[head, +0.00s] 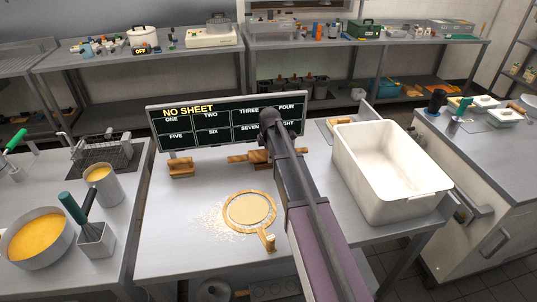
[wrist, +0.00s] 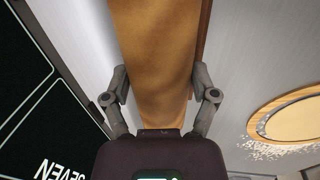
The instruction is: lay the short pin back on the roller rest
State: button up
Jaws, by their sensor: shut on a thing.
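The short pin (wrist: 160,45) is a light-brown wooden roller, large and close in the wrist view. My gripper (wrist: 160,97) has a finger on each side of it and is shut on it. In the head view, a wooden piece that looks like the pin's end (head: 237,158) sticks out left of my arm, and my arm hides the gripper. The roller rest seems to be wooden blocks below the sign; the left block (head: 181,167) stands clear, the other (head: 261,161) is partly behind my arm. Whether the pin touches the rest cannot be told.
A black sign (head: 205,128) reading "NO SHEET" stands just behind the blocks. A round board with dough (head: 250,210) and scattered flour lies in front, with a small wooden tool (head: 267,239) beside it. A white tub (head: 390,165) stands at right. The table's left front is clear.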

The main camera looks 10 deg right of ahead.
jog(key=shift+f, duration=0.3)
jog(key=o, duration=1.2)
jog(key=shift+r, duration=0.2)
jog(key=shift+s+a+r+p, duration=0.1)
jog(key=shift+s+r+p, duration=0.15)
jog(key=shift+r+p, duration=1.2)
jog(key=shift+s+d+r+p, duration=0.1)
jog(key=shift+s+r+p, duration=0.15)
jog(key=shift+r+p, duration=1.15)
jog(key=shift+s+a+r+p, duration=0.1)
jog(key=shift+s+r+p, duration=0.15)
jog(key=shift+r+p, duration=1.2)
jog(key=s+m+g, duration=0.1)
jog(key=s+m, duration=1.7)
jog(key=s, duration=0.9)
jog(key=shift+s+f+g, duration=0.15)
jog(key=shift+s+g, duration=0.15)
jog(key=shift+g, duration=0.1)
